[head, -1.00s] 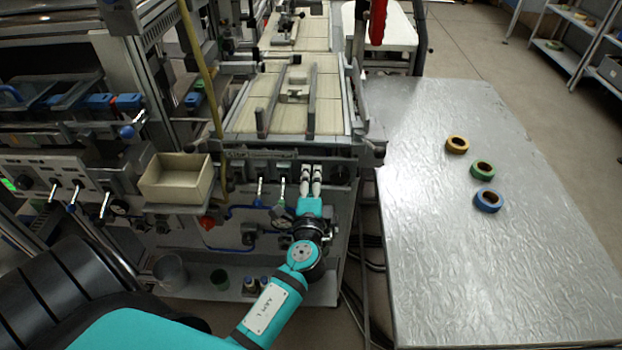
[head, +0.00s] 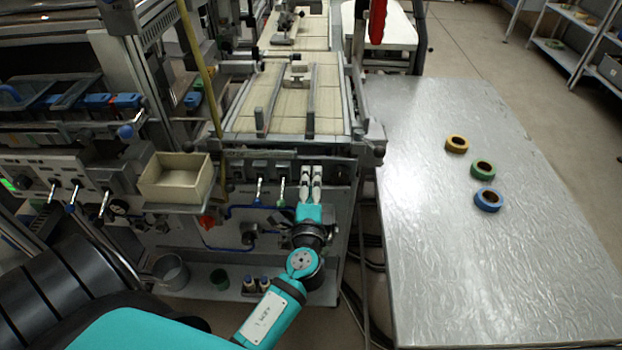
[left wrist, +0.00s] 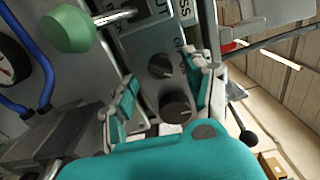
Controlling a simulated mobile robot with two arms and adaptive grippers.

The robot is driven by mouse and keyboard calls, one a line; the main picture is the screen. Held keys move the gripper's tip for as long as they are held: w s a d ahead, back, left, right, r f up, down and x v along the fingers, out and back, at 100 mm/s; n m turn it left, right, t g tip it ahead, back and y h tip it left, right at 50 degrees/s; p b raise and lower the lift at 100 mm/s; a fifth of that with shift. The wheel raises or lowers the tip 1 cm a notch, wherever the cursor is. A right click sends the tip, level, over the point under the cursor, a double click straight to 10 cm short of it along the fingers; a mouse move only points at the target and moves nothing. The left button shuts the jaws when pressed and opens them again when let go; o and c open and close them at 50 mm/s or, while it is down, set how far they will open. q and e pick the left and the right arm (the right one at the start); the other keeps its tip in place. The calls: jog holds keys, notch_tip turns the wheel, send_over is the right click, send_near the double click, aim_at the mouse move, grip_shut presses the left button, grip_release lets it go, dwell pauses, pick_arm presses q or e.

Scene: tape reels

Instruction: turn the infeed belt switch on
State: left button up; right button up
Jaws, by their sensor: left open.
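My left gripper (head: 311,176) is at the right end of the machine's front control panel in the head view, fingers pointing at the panel. In the left wrist view the open gripper (left wrist: 164,75) faces two black rotary knobs, an upper one (left wrist: 159,66) and a lower, larger one (left wrist: 176,105). The knobs lie between the fingers, and no grip on either shows. A green-tipped lever (left wrist: 70,29) is left of the fingers. I cannot tell which control is the infeed belt switch; its label is not readable. My right gripper is not in view.
Two toggle levers (head: 259,190) stand left of the gripper, and a beige bin (head: 176,178) is further left. The metal table (head: 430,240) at right holds yellow (head: 457,144), green (head: 482,169) and blue (head: 489,199) tape reels. Cables hang between machine and table.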

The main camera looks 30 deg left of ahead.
pick_arm(q)
jog(key=v, duration=1)
jog(key=shift+s, duration=0.15)
jog(key=shift+d, duration=0.1)
